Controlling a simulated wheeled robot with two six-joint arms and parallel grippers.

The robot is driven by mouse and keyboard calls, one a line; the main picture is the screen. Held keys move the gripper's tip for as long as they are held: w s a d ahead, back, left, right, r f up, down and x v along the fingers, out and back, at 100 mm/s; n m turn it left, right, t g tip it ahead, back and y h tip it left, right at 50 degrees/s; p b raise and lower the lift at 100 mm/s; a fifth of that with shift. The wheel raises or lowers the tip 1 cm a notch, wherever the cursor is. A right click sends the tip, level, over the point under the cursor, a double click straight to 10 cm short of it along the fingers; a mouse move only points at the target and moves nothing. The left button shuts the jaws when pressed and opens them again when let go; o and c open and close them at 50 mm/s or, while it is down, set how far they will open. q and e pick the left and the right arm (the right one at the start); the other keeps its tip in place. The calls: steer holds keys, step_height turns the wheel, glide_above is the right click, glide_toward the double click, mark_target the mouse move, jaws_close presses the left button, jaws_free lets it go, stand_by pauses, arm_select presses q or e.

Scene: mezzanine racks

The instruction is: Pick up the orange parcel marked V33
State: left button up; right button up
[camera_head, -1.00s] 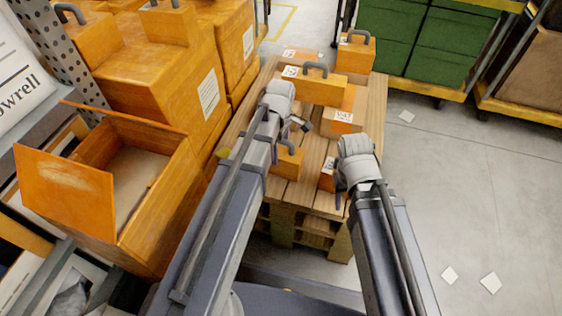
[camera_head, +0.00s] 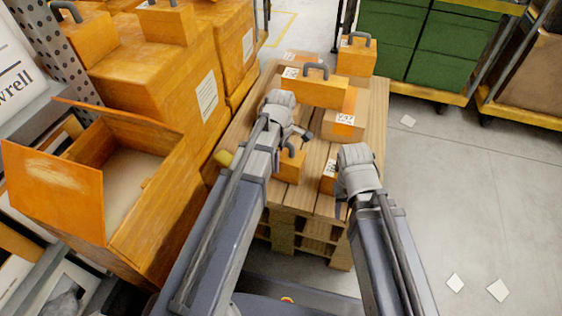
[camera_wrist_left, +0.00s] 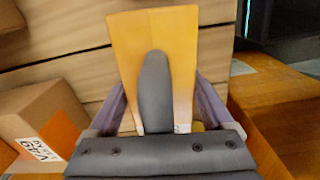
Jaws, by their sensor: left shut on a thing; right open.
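My left gripper (camera_head: 297,138) is over the near part of the wooden pallet, shut on the dark handle of a small orange parcel (camera_head: 290,167). In the left wrist view the orange parcel (camera_wrist_left: 183,60) and its grey handle (camera_wrist_left: 155,92) sit between the fingers. No marking can be read on it, so I cannot tell whether it is V33, nor whether it touches the pallet. My right gripper (camera_head: 341,204) is open and low at the pallet's right side, its fingers mostly hidden. Beside it is a labelled orange parcel (camera_head: 328,178), partly hidden.
Farther back on the pallet (camera_head: 376,110) are a long handled orange box (camera_head: 318,92), a labelled carton (camera_head: 345,126) and a handled box (camera_head: 356,57). An open orange box (camera_head: 55,195) and stacked crates stand left. The floor (camera_head: 460,190) at right is mostly clear.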

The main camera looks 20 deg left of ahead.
arm_select(q)
jaws_close()
stand_by(0.3)
step_height(320, 180, up, 10)
steer(key=p, duration=1)
